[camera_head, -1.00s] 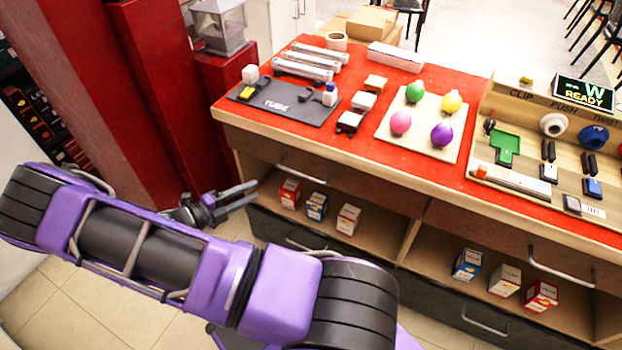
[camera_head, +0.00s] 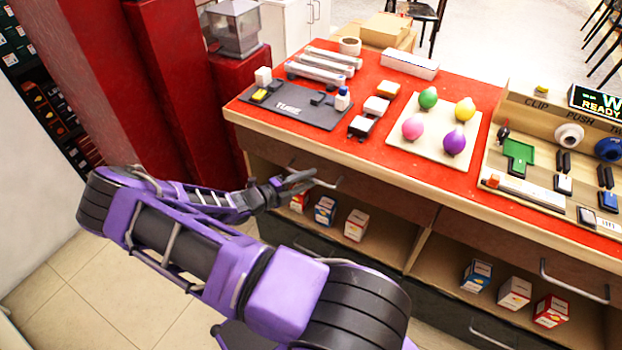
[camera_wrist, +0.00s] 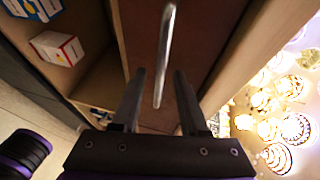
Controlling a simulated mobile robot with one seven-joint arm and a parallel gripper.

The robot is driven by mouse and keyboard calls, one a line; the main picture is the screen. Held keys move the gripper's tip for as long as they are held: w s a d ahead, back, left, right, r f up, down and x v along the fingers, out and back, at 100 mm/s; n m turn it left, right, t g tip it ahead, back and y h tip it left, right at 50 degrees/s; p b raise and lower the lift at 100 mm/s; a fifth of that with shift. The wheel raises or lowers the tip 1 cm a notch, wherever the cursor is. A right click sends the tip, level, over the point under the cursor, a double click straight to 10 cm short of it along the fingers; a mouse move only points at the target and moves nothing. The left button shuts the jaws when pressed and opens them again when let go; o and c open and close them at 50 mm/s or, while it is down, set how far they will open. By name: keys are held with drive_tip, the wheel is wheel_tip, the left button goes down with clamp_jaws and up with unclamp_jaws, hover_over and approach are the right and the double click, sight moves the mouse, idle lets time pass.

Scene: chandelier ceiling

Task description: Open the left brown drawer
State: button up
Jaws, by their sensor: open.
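The left brown drawer (camera_head: 375,200) sits just under the red counter top, above an open shelf, and looks shut. In the wrist view, my gripper (camera_wrist: 158,78) is open, with one dark finger on each side of the handle (camera_wrist: 165,50). The brown drawer front (camera_wrist: 200,35) lies behind them. The fingers are apart from the bar; how deep it sits between them is hard to tell.
Small boxes (camera_head: 325,210) stand on the open shelf below the drawer. A dark lower drawer (camera_head: 345,265) is beneath. The red counter top (camera_head: 370,155) overhangs above, holding a tube board and coloured balls. A red column (camera_head: 165,90) stands at the left.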

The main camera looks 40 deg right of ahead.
drive_tip(key=shift+d+f, duration=0.15)
drive_tip(key=shift+d, duration=0.6)
clamp_jaws()
idle(0.9)
